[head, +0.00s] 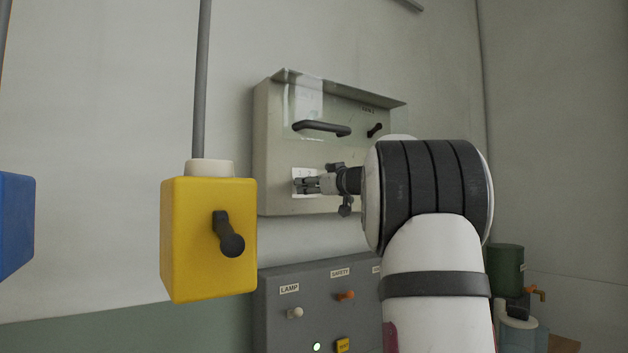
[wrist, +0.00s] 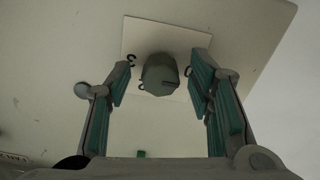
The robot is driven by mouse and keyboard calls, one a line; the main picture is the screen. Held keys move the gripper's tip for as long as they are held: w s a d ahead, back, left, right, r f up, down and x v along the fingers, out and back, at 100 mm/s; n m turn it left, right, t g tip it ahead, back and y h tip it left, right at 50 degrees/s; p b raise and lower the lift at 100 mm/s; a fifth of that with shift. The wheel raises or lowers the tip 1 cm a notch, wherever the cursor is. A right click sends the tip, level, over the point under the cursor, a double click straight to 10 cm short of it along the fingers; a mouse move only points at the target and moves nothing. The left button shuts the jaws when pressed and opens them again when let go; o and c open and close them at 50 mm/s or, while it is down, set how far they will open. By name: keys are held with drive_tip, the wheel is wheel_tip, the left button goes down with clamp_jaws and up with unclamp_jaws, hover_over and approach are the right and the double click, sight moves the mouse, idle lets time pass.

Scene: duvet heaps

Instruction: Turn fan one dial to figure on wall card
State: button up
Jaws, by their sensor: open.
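A round grey-green dial knob (wrist: 160,75) sits on a white square plate (wrist: 190,45) in the wrist view. Dark figures show beside it, one like a 3 at its upper left; the others are partly covered. My gripper (wrist: 162,70) is open, with a teal-padded finger on each side of the knob and a gap on both sides. In the head view my gripper (head: 306,185) is at the lower left of a beige wall box (head: 275,150), over a small white plate, hiding the knob. A pale sheet (head: 303,97) is at the box's upper left; its writing is unreadable.
The box has a black bar handle (head: 322,128) and a small black lever (head: 375,130). A yellow hanging box (head: 190,240) with a black lever is at left. Below is a grey panel (head: 275,335) with small knobs. A green container (head: 506,262) stands at right.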

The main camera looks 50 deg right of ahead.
drive_tip(key=shift+w, duration=0.35)
clamp_jaws()
drive_tip(key=shift+b, duration=0.3)
